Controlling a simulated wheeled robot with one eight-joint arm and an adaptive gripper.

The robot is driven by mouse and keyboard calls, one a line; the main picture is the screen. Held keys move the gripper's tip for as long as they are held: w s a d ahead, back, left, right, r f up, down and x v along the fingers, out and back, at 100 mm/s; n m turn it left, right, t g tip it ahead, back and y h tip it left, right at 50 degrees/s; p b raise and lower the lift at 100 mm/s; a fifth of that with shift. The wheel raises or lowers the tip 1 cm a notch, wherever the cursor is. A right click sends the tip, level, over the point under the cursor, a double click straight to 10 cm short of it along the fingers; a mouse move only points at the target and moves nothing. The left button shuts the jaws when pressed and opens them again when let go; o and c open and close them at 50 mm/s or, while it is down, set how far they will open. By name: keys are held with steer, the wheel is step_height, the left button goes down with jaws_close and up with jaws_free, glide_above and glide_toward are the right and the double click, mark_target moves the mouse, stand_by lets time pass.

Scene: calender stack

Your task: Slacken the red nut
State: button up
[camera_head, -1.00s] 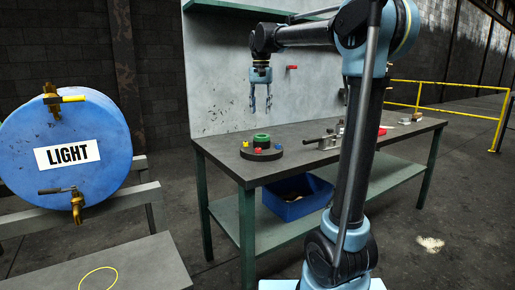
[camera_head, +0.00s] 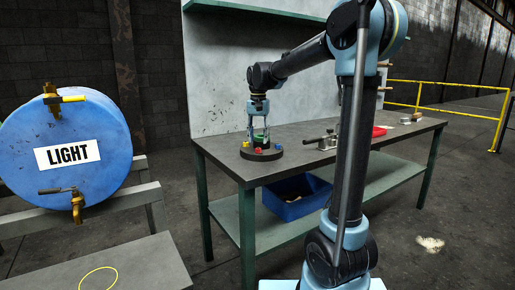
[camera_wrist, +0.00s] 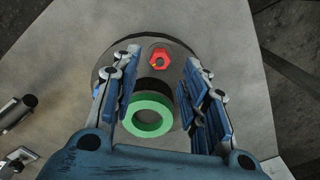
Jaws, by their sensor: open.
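The red nut (camera_wrist: 160,57) is hexagonal with a hole. It sits on the dark round base (camera_wrist: 105,65), ahead of my fingers in the wrist view, and also shows in the head view (camera_head: 258,150). A green ring (camera_wrist: 150,129) sits near the middle of the base, between my fingers in the wrist picture. My gripper (camera_head: 260,139) points down just over the base. Its fingers (camera_wrist: 165,80) are spread apart and hold nothing. Whether they touch the ring is unclear.
A blue part (camera_wrist: 97,92) and a yellow nut (camera_head: 246,144) also sit on the base. A metal fixture (camera_head: 326,141) and a red item (camera_head: 379,131) are further right on the bench (camera_head: 410,131). A blue bin (camera_head: 297,205) stands on the lower shelf.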

mark_target(258, 145)
steer(key=shift+f, duration=2.25)
jaws_close()
